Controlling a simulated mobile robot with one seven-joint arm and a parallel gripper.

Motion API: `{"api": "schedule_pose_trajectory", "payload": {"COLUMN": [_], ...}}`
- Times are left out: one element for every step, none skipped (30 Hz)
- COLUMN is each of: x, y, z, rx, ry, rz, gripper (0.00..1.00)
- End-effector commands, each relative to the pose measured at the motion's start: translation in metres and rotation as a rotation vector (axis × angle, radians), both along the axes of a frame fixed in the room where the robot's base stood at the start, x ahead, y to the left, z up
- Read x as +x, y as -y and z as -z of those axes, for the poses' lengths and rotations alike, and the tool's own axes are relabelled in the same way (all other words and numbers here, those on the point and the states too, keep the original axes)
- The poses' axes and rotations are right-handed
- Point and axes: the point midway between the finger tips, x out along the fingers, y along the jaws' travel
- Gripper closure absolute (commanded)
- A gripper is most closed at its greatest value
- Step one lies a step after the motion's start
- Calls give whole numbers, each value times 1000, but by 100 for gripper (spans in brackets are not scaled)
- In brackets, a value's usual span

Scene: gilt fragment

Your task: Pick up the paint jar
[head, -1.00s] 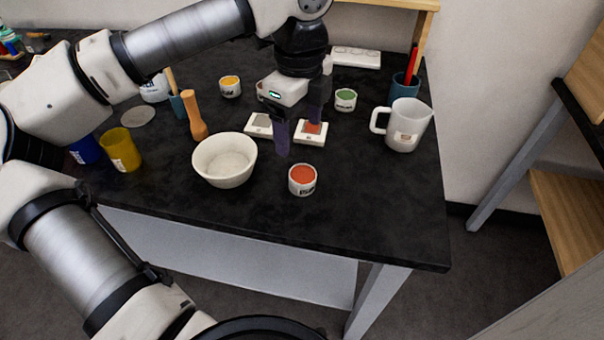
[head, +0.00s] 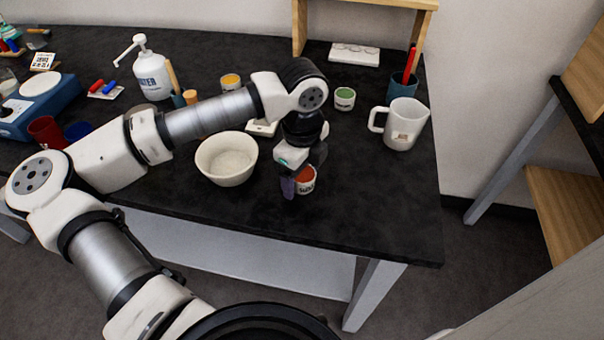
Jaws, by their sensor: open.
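A small white paint jar with orange-red paint (head: 306,175) stands on the dark table, near its front edge. My gripper (head: 299,184) is low over this jar, pointing down, with its fingers apart. One dark finger shows at the jar's left side; the other is mostly hidden behind the jar and the gripper body. I cannot tell whether the fingers touch the jar. Two more paint jars stand farther back, one with yellow paint (head: 231,83) and one with green paint (head: 344,98).
A white bowl (head: 226,168) stands close to the left of my gripper. A white mug (head: 404,125) and a teal cup (head: 403,88) stand to the right. The table's front right is clear.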

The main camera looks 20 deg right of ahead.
Motion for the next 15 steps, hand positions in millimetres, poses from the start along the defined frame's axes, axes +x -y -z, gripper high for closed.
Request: {"api": "schedule_pose_trajectory", "payload": {"x": [0, 0, 0, 0, 0, 0, 0, 0, 0, 0, 0, 0, 0, 0, 0], "y": [0, 0, 0, 0, 0, 0, 0, 0, 0, 0, 0, 0, 0, 0, 0], "z": [1, 1, 1, 1, 1, 0, 0, 0, 0, 0, 0, 0, 0, 0, 0], "rx": [0, 0, 0, 0, 0, 0, 0, 0, 0, 0, 0, 0, 1, 1, 1], "ry": [0, 0, 0, 0, 0, 0, 0, 0, 0, 0, 0, 0, 1, 1, 1], "rz": [0, 0, 0, 0, 0, 0, 0, 0, 0, 0, 0, 0, 0, 0, 0], "gripper": [26, 26, 26, 26, 26, 30, 34, 38, 43, 47, 51, 56, 60, 64, 69]}}
